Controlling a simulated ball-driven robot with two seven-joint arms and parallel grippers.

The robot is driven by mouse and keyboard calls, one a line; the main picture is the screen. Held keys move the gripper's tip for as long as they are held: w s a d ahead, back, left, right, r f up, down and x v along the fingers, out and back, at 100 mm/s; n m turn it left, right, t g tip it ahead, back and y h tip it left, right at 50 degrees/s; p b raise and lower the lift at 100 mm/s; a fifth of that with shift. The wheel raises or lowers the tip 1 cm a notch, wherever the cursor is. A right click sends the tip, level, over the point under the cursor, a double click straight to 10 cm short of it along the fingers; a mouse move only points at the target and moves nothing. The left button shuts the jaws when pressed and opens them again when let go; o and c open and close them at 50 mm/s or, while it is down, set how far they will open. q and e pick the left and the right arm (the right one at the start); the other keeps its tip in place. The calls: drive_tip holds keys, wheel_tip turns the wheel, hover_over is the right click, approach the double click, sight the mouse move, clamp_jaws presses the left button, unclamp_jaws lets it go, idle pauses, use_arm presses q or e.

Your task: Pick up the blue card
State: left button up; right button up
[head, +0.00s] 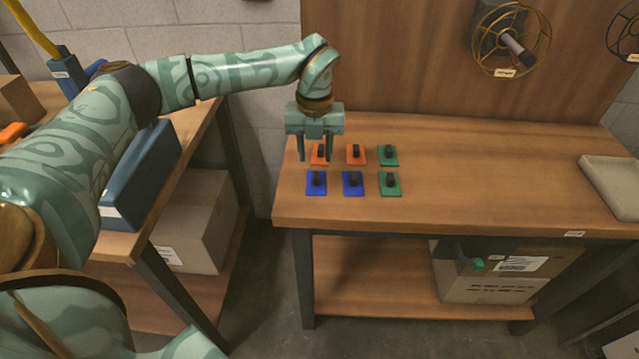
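Two blue cards lie on the wooden table in the front row, the left blue card (316,189) and the right blue card (353,190). Each has a small black knob standing on it. My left gripper (316,158) hangs over the table with its fingers pointing down and apart, with nothing seen held between them. It is in front of the left orange card (320,160) in the picture and just behind the left blue card. Whether it touches anything is hard to tell. My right gripper is not in view.
A second orange card (356,160) and two green cards (388,160) (390,190) with black knobs lie alongside. A pale tray (612,184) sits at the table's right end. The table (480,170) between is clear. A wooden back panel (400,60) rises behind.

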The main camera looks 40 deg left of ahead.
sight(316, 175)
use_arm(q)
drive_tip(key=shift+f, duration=0.75)
wheel_tip(316, 175, down, 5)
drive_tip(key=b, duration=0.3)
drive_tip(key=shift+d+f, duration=0.1)
drive_tip(key=shift+f, duration=0.05)
clamp_jaws()
